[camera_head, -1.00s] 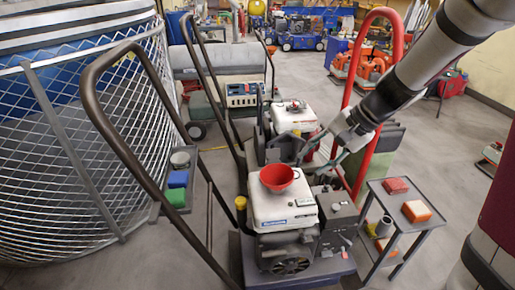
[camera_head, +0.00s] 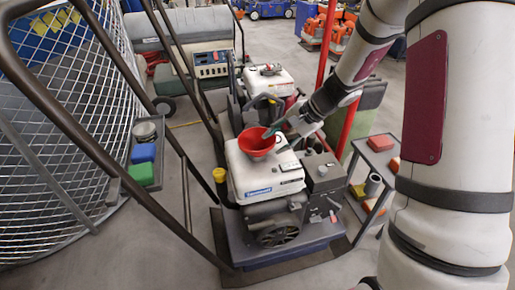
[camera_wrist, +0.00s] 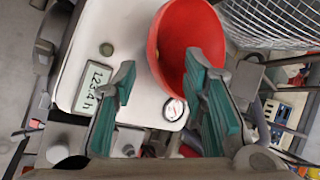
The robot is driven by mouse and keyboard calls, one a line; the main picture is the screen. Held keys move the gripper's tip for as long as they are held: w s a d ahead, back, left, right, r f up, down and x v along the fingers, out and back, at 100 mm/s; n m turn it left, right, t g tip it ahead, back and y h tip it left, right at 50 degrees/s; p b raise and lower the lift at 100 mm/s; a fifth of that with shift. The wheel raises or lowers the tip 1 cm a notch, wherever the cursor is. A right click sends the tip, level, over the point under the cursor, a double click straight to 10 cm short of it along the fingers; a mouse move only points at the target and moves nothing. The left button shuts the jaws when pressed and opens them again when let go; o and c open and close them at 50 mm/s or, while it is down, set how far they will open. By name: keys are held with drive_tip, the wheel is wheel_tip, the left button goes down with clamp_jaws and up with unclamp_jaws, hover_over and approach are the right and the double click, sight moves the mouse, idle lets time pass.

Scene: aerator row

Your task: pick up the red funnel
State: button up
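The red funnel (camera_head: 257,143) sits on top of the white-topped engine (camera_head: 262,182), wide mouth up. My gripper (camera_head: 279,131) is at the funnel's right rim in the head view. In the wrist view the gripper (camera_wrist: 160,68) is open, with its two green-padded fingers well apart. The right finger overlaps the inside of the funnel (camera_wrist: 168,55). The left finger is over the white engine top, outside the funnel. The near funnel wall lies between the fingers. I cannot tell whether either finger touches it. The funnel's lower end is hidden.
A dark tubular handle (camera_head: 75,125) rises left of the engine. A second machine (camera_head: 268,82) stands behind it, near a red upright tube (camera_head: 349,128). A small side table (camera_head: 362,152) with red and orange blocks is at the right. A wire-mesh cage (camera_head: 75,150) fills the left.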

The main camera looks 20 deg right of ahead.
sight(266, 150)
drive_tip(key=shift+s+a+b+x, duration=0.1)
drive_tip(key=shift+b+x, duration=0.55)
drive_tip(key=shift+x, duration=0.7)
drive_tip(key=shift+s+a+b+x, duration=0.15)
drive_tip(key=shift+b+x, duration=0.5)
drive_tip(key=shift+x, duration=0.75)
drive_tip(key=shift+r, duration=0.1)
clamp_jaws()
